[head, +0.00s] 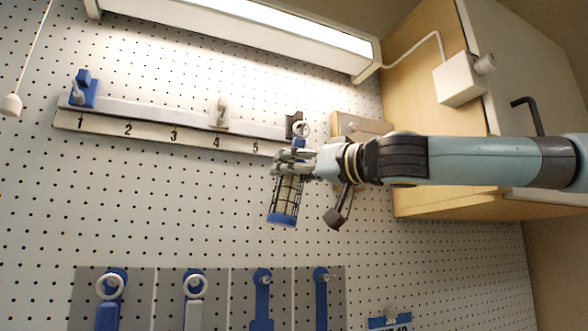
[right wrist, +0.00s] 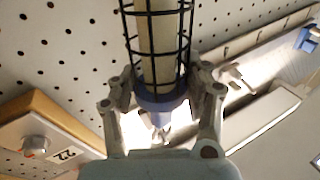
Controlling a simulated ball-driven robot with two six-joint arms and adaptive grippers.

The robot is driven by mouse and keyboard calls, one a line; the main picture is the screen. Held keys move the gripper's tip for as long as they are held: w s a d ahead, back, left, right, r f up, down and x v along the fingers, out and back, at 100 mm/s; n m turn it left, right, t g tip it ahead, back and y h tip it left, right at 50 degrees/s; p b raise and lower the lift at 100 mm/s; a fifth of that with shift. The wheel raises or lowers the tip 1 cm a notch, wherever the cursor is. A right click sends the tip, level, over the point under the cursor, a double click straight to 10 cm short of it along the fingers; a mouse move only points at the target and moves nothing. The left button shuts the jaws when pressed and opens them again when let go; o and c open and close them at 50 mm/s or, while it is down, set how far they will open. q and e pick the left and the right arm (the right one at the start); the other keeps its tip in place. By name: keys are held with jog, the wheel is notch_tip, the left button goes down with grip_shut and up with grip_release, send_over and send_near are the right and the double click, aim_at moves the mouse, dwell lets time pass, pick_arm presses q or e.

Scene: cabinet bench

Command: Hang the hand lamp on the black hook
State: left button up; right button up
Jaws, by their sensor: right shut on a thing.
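The hand lamp (head: 286,200) has a black wire cage and a blue end cap, and hangs cage down in the head view. My right gripper (head: 296,162) is shut on its blue collar (right wrist: 160,103), just below the rail's right end. A pale ring (head: 303,129) at the lamp's upper end overlaps the black hook (head: 291,122). I cannot tell whether the ring is around the hook or in front of it. In the right wrist view the cage (right wrist: 158,40) points up and away; the black hook is not clear there. My left gripper is not in view.
The numbered rail (head: 175,138) also bears a blue hook (head: 84,90) at 1 and a pale hook (head: 220,112) near 4. A lit lamp bar (head: 250,30) is above. A wooden cabinet (head: 415,110) stands right. Grey panels (head: 140,290) with hung tools are below.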

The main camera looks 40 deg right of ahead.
jog(key=o, duration=1.6)
jog(key=shift+c, duration=0.2)
